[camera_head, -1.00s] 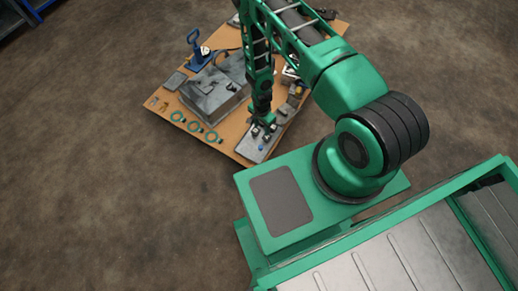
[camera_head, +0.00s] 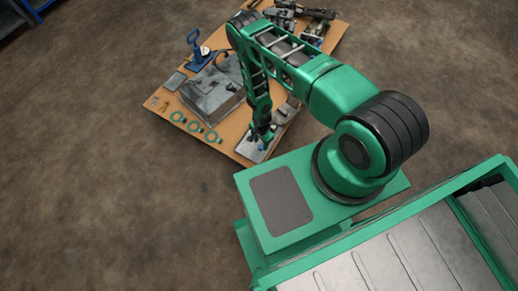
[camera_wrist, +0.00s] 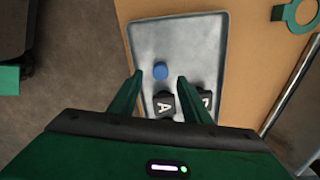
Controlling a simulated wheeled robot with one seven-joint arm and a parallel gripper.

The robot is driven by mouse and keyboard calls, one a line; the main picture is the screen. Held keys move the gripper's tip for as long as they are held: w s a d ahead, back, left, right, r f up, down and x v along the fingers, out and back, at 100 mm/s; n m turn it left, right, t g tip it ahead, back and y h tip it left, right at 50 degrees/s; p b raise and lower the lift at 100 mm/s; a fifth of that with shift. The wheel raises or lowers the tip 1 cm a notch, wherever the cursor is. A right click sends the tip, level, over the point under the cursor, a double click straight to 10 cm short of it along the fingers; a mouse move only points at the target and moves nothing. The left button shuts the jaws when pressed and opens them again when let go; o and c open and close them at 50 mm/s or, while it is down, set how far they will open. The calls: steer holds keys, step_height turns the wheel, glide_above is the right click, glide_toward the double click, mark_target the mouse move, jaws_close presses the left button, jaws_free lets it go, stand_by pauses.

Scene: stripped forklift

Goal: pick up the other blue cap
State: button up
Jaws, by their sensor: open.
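A small round blue cap (camera_wrist: 160,71) sits on a grey metal tray (camera_wrist: 178,28) in the wrist view. It also shows as a tiny blue spot in the head view (camera_head: 261,149), just under my gripper. My gripper (camera_wrist: 160,77) is open, and its two green fingers point towards the cap with a fingertip to each side of it in the picture. Nothing is held between them. The height gap between fingertips and cap cannot be told. I see only one blue cap.
The board (camera_head: 233,144) also carries green rings (camera_head: 194,126), a grey metal housing (camera_head: 211,91) and a blue-handled tool (camera_head: 195,48). Open floor lies to the left.

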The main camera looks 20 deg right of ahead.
mark_target(261, 147)
steer(key=shift+f, duration=1.65)
jaws_close()
steer(key=shift+r, duration=0.1)
